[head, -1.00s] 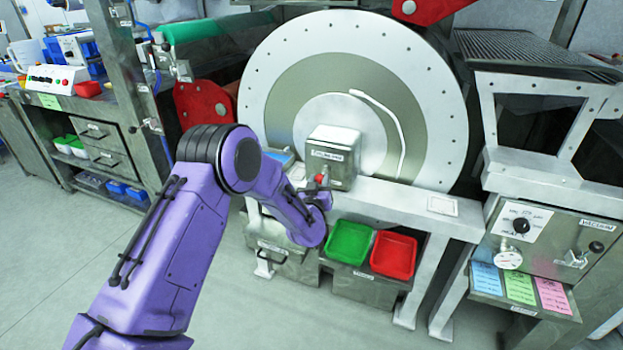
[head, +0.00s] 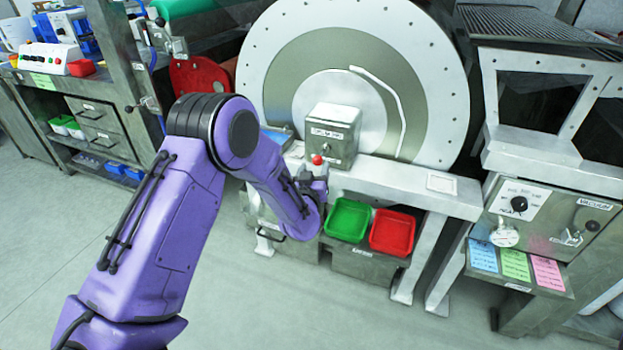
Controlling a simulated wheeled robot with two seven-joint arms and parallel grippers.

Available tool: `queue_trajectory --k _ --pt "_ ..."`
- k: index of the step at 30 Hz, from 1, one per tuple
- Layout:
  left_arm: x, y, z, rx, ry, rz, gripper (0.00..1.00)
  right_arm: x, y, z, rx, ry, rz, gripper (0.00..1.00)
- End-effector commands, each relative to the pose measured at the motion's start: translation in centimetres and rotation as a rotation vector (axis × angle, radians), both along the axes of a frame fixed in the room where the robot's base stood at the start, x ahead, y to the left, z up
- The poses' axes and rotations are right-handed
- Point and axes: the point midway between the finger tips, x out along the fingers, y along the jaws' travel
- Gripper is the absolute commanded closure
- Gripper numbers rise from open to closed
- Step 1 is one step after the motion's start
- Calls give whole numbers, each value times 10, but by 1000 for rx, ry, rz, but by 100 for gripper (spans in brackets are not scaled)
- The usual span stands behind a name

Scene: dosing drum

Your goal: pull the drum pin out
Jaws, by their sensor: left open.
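The drum pin shows as a red knob (head: 317,160) at the lower left front of a grey metal box (head: 334,137) with a small label. The box stands before the large drum (head: 430,75). My left gripper (head: 314,174) is just below and at the knob in the picture, open. Its fingers are small and partly hidden by my wrist, so I cannot tell whether they touch the knob or stand around it. The pin's shaft is not visible. My right gripper is out of view.
A green tray (head: 347,220) and a red tray (head: 392,232) sit below the ledge (head: 405,184), right of my wrist. A vacuum panel (head: 548,217) with a dial and coloured cards stands at the right. Open floor lies at the lower left.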

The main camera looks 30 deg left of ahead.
Motion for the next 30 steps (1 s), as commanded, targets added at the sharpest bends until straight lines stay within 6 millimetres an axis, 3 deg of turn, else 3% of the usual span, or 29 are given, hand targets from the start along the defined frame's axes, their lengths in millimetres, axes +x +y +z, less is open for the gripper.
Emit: queue_trajectory --k 6,10,28,30 --pt "-49 -19 0 3 2 -2 41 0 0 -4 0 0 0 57" --pt "-67 -25 0 2 1 -1 41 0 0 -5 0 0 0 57" --pt "-73 -27 0 -10 -2 -1 41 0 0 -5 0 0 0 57" --pt "-76 -30 -12 -65 38 -16 41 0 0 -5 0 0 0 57"
